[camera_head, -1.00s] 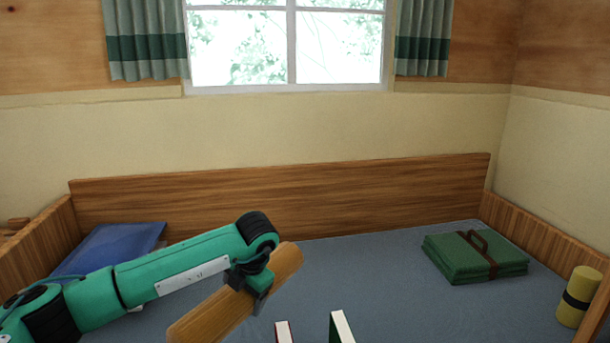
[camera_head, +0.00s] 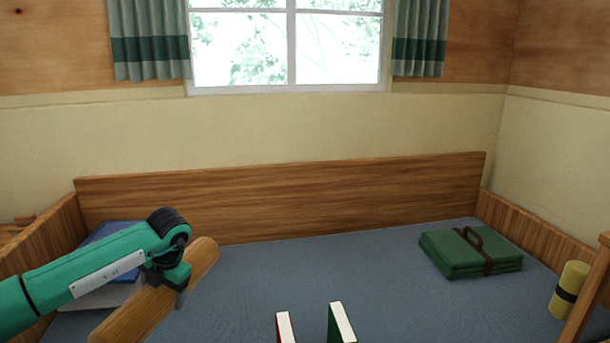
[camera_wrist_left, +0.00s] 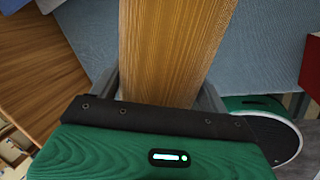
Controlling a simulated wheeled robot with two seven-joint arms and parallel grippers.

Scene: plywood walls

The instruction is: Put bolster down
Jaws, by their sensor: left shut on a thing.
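The bolster (camera_head: 135,312) is a long, rounded, orange-brown piece with a wood-grain look. It slants from the lower left up to the right, above the left part of the blue-grey bed (camera_head: 300,275). My left gripper (camera_head: 172,284) is shut across it near its upper right end. In the left wrist view the bolster (camera_wrist_left: 172,50) runs away between the two fingers of my left gripper (camera_wrist_left: 158,92). I cannot tell whether its lower end, cut off by the head view's edge, touches anything. My right gripper is not in view.
A blue pillow (camera_head: 112,232) lies behind my left arm. A red book (camera_head: 285,326) and a green book (camera_head: 341,322) stand in front. The middle of the bed is clear.

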